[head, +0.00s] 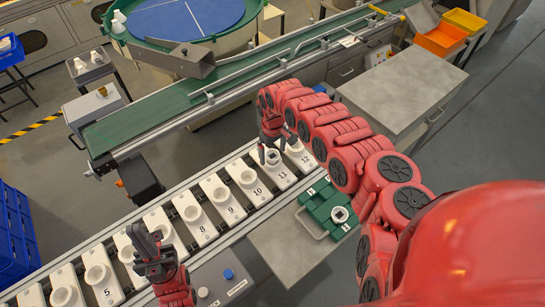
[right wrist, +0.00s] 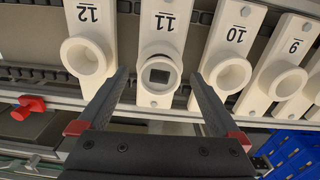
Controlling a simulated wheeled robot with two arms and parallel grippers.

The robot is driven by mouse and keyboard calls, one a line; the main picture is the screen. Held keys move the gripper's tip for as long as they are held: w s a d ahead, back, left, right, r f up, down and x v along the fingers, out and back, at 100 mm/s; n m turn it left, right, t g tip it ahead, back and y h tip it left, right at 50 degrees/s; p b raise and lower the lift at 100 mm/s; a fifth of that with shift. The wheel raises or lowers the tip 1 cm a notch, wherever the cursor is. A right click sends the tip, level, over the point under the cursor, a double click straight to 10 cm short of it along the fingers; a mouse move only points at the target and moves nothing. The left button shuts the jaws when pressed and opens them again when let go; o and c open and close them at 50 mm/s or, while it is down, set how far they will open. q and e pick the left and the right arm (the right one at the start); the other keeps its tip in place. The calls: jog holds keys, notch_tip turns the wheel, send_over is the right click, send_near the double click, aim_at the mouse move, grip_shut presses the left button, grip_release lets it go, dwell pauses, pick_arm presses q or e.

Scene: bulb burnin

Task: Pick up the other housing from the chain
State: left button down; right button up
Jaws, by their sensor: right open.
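The chain of numbered white holders (head: 207,233) runs diagonally through the head view. In holder 11 (right wrist: 157,25), a pale housing (right wrist: 159,75) with a dark square opening sits in the round cup. My right gripper (right wrist: 160,82) is open, with one finger on each side of that cup and nothing held. In the head view the right gripper (head: 272,154) is over holder 11. Another pale housing (head: 341,214) with a square opening sits in a green fixture (head: 322,204) beside the chain. My left gripper (head: 148,237) is above the chain's nearer part; its jaw gap is unclear.
Holders 12 (right wrist: 85,57) and 10 (right wrist: 228,74) stand close on either side of holder 11, with empty-looking cups. A grey box with a blue button (head: 228,274) stands at the chain's near side. A green conveyor (head: 180,103) runs behind. A grey cabinet top (head: 400,90) is at right.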

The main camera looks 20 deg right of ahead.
jog(key=shift+f, duration=0.1)
jog(key=c, duration=1.4)
